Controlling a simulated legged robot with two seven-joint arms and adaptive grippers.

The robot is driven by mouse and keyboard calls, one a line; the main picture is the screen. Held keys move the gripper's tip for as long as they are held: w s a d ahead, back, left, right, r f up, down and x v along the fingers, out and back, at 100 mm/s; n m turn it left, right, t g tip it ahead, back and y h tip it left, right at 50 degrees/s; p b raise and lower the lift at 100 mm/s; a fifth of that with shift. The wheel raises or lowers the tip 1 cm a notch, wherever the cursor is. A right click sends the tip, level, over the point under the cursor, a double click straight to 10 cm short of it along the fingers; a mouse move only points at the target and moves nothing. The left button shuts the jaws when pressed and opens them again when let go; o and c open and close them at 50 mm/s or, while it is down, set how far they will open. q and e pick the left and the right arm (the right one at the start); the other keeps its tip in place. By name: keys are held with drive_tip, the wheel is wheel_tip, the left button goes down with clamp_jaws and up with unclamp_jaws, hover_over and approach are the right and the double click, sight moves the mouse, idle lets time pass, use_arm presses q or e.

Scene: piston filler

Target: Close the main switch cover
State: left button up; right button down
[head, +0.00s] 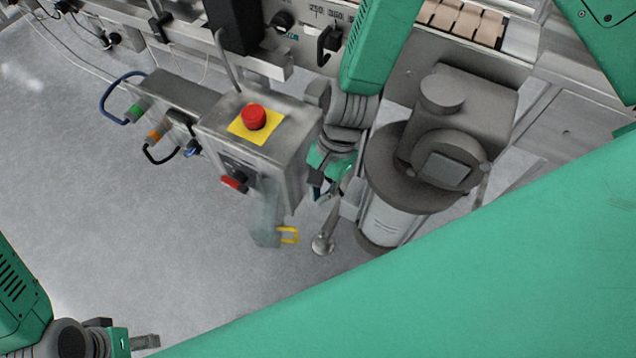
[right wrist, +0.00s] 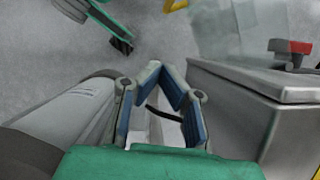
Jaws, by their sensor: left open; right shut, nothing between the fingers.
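The main switch cover (head: 266,222) is a clear, hazy flap hanging open below the red switch (head: 235,181) on the front of the steel control box. A yellow clasp (head: 288,235) shows at its lower end. In the right wrist view the cover (right wrist: 238,32) is at the upper right, left of the red switch (right wrist: 290,47). My right gripper (head: 322,190) is beside the box's right side, apart from the cover; in its wrist view the fingertips (right wrist: 162,69) are together and empty. My left gripper (head: 143,342) is open at the lower left, far from the cover.
The control box (head: 290,125) carries a red emergency button (head: 254,116) on a yellow plate. A grey motor housing (head: 440,150) stands close to the right of my right gripper. Cables and connectors (head: 155,132) lie left of the box. The floor (head: 120,230) in front is clear.

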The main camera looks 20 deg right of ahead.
sight(279, 215)
drive_tip(key=s+a+f+b, duration=0.2)
drive_tip(key=s+a+f, duration=0.1)
drive_tip(key=a+f, duration=0.2)
drive_tip(key=shift+a, duration=0.1)
idle(0.5)
